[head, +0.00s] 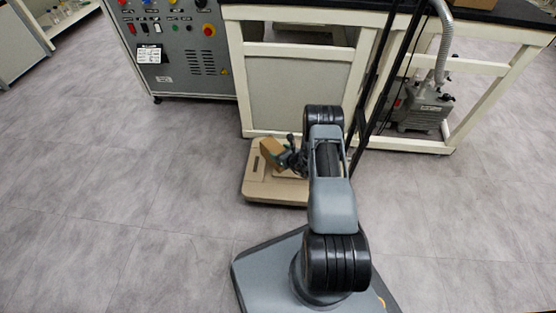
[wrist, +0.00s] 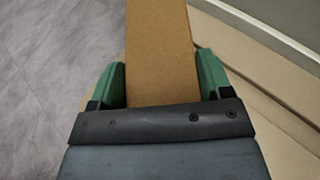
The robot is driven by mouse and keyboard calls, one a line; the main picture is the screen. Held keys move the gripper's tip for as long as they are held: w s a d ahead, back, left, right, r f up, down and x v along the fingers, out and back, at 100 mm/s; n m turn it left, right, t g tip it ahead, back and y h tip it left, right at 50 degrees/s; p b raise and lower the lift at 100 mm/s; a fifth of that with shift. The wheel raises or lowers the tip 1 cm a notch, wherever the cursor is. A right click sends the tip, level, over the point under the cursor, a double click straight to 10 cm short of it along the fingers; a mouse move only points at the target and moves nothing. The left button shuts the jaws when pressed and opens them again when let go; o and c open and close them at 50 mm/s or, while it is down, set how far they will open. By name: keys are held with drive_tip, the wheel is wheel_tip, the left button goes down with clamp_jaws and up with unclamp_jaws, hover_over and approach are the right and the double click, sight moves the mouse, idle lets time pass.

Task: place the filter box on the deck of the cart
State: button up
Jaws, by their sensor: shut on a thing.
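The filter box (head: 271,151) is a brown cardboard box at the end of my arm in the head view. It also fills the upper middle of the wrist view (wrist: 160,50). My gripper (head: 287,158) is shut on it, with a green fingertip on each side in the wrist view (wrist: 162,88). The cart (head: 259,190) is a low beige platform on the floor. The box is over the cart's deck in the head view; I cannot tell whether it touches the deck. My arm hides the cart's right part.
A white-framed bench (head: 290,52) stands right behind the cart. A grey control cabinet (head: 180,55) is at the back left. A pump (head: 418,108) sits under the bench at the right, near dark poles or cables. The grey floor at the left is clear.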

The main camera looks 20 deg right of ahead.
drive_tip(key=shift+w+a+f, duration=0.2)
drive_tip(key=shift+a+f, duration=0.1)
drive_tip(key=shift+f, duration=0.15)
drive_tip(key=shift+w+f+b, duration=0.1)
drive_tip(key=shift+f+b, duration=1.15)
drive_tip(key=shift+f, duration=0.25)
drive_tip(key=shift+f, duration=0.1)
drive_tip(key=shift+f, duration=0.15)
drive_tip(key=o, duration=1.6)
